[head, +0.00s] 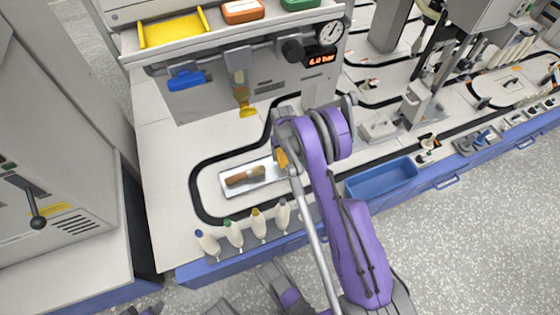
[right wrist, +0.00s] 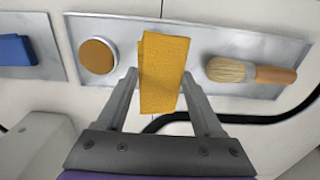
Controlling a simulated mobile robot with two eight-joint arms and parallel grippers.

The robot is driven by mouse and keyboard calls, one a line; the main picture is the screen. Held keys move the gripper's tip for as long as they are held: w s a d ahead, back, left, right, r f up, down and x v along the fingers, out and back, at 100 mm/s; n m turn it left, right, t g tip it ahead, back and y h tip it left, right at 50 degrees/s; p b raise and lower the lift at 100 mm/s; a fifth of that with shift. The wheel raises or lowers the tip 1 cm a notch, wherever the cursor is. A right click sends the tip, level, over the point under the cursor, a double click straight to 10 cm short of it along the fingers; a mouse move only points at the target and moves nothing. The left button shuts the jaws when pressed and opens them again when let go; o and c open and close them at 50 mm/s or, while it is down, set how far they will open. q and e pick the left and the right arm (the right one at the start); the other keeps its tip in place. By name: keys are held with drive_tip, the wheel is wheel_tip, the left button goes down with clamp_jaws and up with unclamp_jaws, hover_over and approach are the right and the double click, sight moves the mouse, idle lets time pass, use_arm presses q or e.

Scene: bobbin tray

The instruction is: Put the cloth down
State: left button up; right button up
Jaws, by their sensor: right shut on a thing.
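The yellow folded cloth (right wrist: 164,74) is between the two fingers of my right gripper (right wrist: 161,90), which is shut on it. In the right wrist view it overlaps the metal tray (right wrist: 210,37), between a round brown-topped tin (right wrist: 98,56) and a brush (right wrist: 250,71). I cannot tell whether the cloth touches the tray. In the head view a bit of the yellow cloth (head: 282,158) shows beside my right gripper (head: 283,150), at the right end of the tray (head: 226,190); my arm partly hides this end.
A blue bin (head: 382,178) is right of my arm. A black track curves around the tray. A yellow tray (head: 172,29) is on the shelf above. White table left of the track is clear.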

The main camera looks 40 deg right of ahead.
sight(282, 161)
drive_tip(key=shift+f+b, duration=0.65)
drive_tip(key=shift+f, duration=2.2)
drive_tip(key=shift+f, duration=0.15)
drive_tip(key=o, duration=1.5)
drive_tip(key=shift+c, duration=0.2)
wheel_tip(282, 161, up, 8)
drive_tip(key=shift+f+p, duration=0.1)
drive_tip(key=shift+p, duration=1)
